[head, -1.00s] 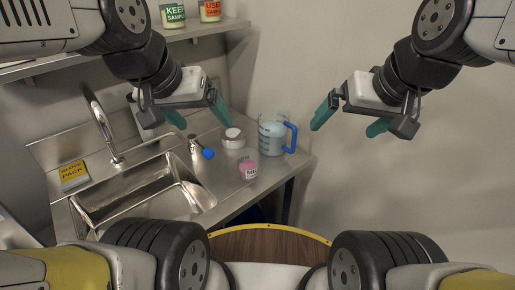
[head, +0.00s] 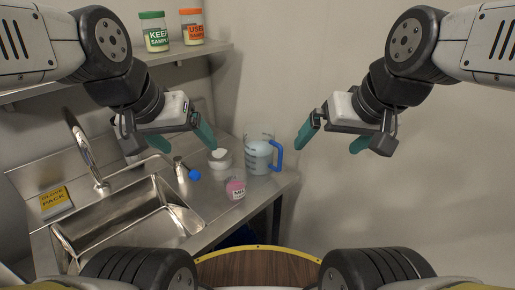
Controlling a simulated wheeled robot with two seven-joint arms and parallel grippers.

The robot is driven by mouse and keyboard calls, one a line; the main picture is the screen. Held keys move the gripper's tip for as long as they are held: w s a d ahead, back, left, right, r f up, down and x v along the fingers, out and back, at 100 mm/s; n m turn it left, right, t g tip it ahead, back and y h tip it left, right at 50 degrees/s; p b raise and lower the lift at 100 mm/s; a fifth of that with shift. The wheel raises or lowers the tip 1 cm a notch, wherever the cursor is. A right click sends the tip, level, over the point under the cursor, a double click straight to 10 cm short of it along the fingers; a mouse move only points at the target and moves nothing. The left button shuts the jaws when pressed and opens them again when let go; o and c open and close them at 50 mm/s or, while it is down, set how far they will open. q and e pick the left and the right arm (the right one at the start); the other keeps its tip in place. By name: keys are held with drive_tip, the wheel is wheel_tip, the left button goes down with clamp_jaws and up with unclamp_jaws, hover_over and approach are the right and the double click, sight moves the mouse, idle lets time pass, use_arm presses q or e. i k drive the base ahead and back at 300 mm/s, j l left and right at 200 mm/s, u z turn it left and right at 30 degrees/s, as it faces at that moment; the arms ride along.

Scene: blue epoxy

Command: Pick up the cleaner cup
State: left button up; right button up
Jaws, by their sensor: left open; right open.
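A small clear cup with pink contents and a white label (head: 236,188) stands upright on the steel counter near its front edge. Its label is too small to read, so I cannot tell for sure that it is the cleaner cup. My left gripper (head: 168,143) is open and empty, up and left of the cup in the picture, over the back of the sink. My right gripper (head: 332,142) is open and empty, to the right of the counter in front of the bare wall. Neither gripper touches anything.
A measuring jug with a blue handle (head: 259,155) stands behind the cup. A white round container (head: 220,160) and a small blue-ended item (head: 194,174) are nearby. The sink (head: 130,225), faucet (head: 88,155) and yellow glove pack (head: 55,201) are left. Jars (head: 154,32) stand on the shelf above.

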sight(234, 179)
drive_tip(key=k+j+z, duration=0.4)
drive_tip(key=k+j, duration=0.4)
